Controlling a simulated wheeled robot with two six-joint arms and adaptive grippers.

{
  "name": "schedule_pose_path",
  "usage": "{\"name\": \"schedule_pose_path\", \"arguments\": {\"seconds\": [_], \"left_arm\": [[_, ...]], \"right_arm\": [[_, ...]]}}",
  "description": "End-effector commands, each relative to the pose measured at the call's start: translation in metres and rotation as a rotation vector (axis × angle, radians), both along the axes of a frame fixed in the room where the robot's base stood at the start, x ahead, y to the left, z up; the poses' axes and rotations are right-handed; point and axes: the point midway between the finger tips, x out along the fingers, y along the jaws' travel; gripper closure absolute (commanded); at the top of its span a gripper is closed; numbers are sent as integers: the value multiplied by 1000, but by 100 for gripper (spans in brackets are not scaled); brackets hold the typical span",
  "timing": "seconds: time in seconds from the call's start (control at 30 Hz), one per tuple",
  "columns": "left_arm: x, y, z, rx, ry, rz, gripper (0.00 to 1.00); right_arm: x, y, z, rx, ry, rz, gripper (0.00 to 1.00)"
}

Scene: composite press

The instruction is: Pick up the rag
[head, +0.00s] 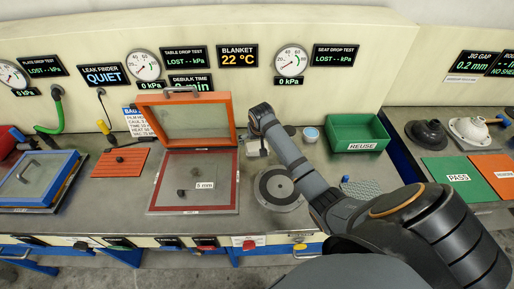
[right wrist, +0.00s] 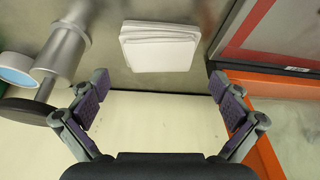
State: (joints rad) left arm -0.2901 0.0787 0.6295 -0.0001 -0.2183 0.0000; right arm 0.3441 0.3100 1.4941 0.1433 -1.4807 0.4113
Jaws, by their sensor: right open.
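A white, folded, cloth-like stack (right wrist: 160,46) lies flat on the grey bench top in the right wrist view; it looks like the rag. In the head view only a small pale part of it (head: 256,149) shows beside my right arm. My right gripper (right wrist: 158,90) is open and empty, its two fingers spread wide with the stack just beyond the tips, apart from them. In the head view my right wrist (head: 262,118) is over the back of the bench, and the fingers are hidden or too small to tell. My left gripper is not in view.
An orange-framed open lid (head: 187,118) and red-bordered plate (head: 195,182) stand left of the arm.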

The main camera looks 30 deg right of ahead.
Motion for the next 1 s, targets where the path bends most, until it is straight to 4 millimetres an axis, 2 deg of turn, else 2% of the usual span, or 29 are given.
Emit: {"name": "schedule_pose_path", "arguments": {"seconds": [0.1, 0.2, 0.33, 0.5, 0.83, 1.0], "left_arm": [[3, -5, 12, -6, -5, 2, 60], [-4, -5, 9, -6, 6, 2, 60], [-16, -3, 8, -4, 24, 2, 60], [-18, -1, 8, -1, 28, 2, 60], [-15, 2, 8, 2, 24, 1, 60], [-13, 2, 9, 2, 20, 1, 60]], "right_arm": [[2, -1, -19, 2, 7, 1, 0], [8, -4, -34, 1, 4, 0, 0], [10, -5, -40, 0, 2, 1, 0], [10, -5, -40, -1, 1, 1, 1], [10, -5, -40, 0, 2, 1, 46], [10, -5, -40, -1, 1, 1, 47]]}}
